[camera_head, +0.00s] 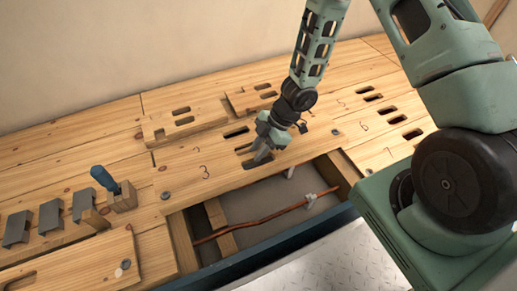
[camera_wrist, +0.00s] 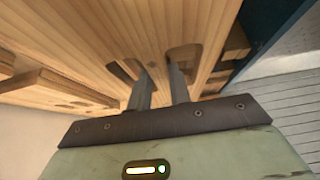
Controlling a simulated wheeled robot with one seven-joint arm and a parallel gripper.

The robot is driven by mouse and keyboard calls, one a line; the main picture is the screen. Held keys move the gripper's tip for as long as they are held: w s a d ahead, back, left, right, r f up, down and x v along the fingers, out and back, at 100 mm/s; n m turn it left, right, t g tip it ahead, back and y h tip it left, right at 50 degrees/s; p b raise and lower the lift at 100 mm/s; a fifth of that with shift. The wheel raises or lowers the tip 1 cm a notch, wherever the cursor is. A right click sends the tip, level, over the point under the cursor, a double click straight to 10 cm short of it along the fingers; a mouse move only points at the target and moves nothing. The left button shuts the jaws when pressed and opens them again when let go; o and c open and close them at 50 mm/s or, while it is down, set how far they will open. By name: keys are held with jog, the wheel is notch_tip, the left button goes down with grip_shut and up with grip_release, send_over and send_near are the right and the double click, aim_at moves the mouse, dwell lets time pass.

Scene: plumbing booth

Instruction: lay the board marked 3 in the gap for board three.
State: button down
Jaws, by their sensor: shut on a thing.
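The board marked 3 (camera_head: 222,172) is a pale wooden plank with two hand slots, lying across the floor at the back edge of an open gap (camera_head: 262,203). My gripper (camera_head: 262,154) is at its slots. In the wrist view my fingers (camera_wrist: 162,88) reach into the two slots, one on each side of the wood strip between them, and are shut on the board (camera_wrist: 155,25). Joists and a copper pipe (camera_head: 262,220) show inside the gap. Whether the board is lifted or rests on the floor I cannot tell.
Loose slotted boards lie behind (camera_head: 185,122) and at the front left (camera_head: 75,262). A blue-handled tool (camera_head: 103,178) stands by several grey-faced blocks (camera_head: 50,215) at left. Slotted boards with numbers (camera_head: 375,118) lie at right. A blue edge (camera_head: 250,262) borders the front.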

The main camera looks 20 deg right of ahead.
jog(key=shift+f+b, duration=2.15)
jog(key=shift+b, duration=0.1)
jog(key=shift+r, duration=0.1)
jog(key=shift+p, duration=0.9)
jog(key=shift+f+b, duration=0.7)
jog(key=shift+f, duration=0.95)
jog(key=shift+p, duration=0.45)
jog(key=shift+f, duration=0.15)
jog(key=c, duration=1.2)
grip_release()
jog(key=shift+d+f, duration=0.1)
